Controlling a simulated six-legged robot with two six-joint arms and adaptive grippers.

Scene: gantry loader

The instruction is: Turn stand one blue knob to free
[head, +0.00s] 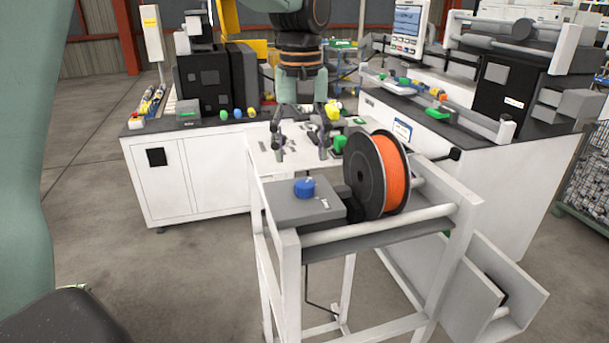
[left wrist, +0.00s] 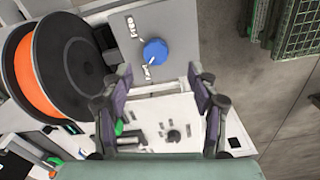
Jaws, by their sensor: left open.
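The blue knob (head: 304,187) sits on the grey box (head: 283,208) on top of the white stand's front end. In the left wrist view the blue knob (left wrist: 155,52) shows a pale mark on its lower edge, and small white lettering lies beside it, too small to read surely. My left gripper (head: 302,152) is open and empty on the far side of the knob, apart from it. In the left wrist view its fingertips (left wrist: 158,76) are spread to either side, with the knob just beyond them. My right gripper is not in view.
An orange spool (head: 392,172) with black flanges stands right beside the grey box. A white rail (head: 380,224) runs along the stand's near side. A white cabinet (head: 195,175) stands behind left, and a machine (head: 510,95) behind right. The floor at left is clear.

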